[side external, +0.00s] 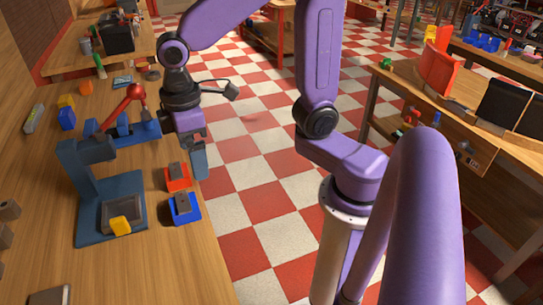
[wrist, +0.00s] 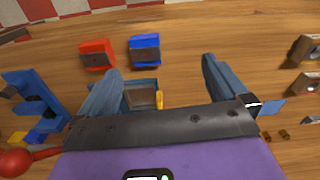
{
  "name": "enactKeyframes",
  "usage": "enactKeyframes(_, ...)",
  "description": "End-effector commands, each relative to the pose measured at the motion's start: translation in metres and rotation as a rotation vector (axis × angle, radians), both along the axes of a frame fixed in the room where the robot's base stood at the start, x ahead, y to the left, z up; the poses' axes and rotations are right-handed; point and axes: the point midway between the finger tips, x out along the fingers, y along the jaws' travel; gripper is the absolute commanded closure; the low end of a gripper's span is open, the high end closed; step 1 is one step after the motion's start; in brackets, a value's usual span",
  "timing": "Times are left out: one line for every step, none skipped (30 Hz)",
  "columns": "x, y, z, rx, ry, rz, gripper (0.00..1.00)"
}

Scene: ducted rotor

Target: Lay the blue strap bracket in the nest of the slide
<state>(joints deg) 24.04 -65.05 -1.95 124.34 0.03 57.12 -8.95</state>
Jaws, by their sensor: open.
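A blue block-shaped piece with a dark part on top (side external: 184,207), which looks like the blue strap bracket, lies near the table's front edge; it also shows in the wrist view (wrist: 145,51). The slide (side external: 122,214), with a grey recess and a yellow tab, sits on the base of the blue press (side external: 82,190). In the wrist view the slide (wrist: 141,97) shows between my fingers, further down. My gripper (side external: 198,165) hangs above the table edge, near the red and blue pieces. In the wrist view its fingers (wrist: 160,66) are apart with nothing held.
A red piece of similar form (side external: 178,178) lies beside the blue one. The press lever ends in a red ball (side external: 135,91). Blue and yellow blocks (side external: 67,118) lie behind the press. Brown pieces (side external: 8,210) lie at the left. Wood between is bare.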

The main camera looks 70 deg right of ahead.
Motion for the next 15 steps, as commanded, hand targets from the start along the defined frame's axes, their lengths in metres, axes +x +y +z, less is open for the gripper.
enactKeyframes(-0.014,-0.005,-0.001,0.001,-0.001,0.020,0.00)
enactKeyframes(-0.022,-0.007,-0.001,0.003,-0.003,0.032,0.00)
enactKeyframes(-0.032,-0.010,-0.002,0.004,-0.003,0.046,0.00)
enactKeyframes(-0.040,-0.012,-0.003,0.005,-0.003,0.056,0.00)
enactKeyframes(-0.047,-0.015,-0.004,0.006,-0.004,0.067,0.00)
enactKeyframes(-0.058,-0.019,-0.005,0.007,-0.006,0.082,0.00)
enactKeyframes(-0.065,-0.022,-0.006,0.008,-0.006,0.093,0.00)
enactKeyframes(-0.073,-0.025,-0.007,0.009,-0.006,0.104,0.00)
enactKeyframes(-0.083,-0.029,-0.008,0.010,-0.007,0.120,0.00)
enactKeyframes(-0.091,-0.032,-0.009,0.010,-0.008,0.131,0.00)
enactKeyframes(-0.098,-0.036,-0.010,0.012,-0.008,0.141,0.00)
enactKeyframes(-0.108,-0.040,-0.012,0.014,-0.010,0.154,0.00)
enactKeyframes(-0.114,-0.043,-0.013,0.015,-0.009,0.164,0.00)
enactKeyframes(-0.121,-0.046,-0.014,0.015,-0.010,0.174,0.00)
enactKeyframes(-0.128,-0.049,-0.015,0.017,-0.009,0.185,0.00)
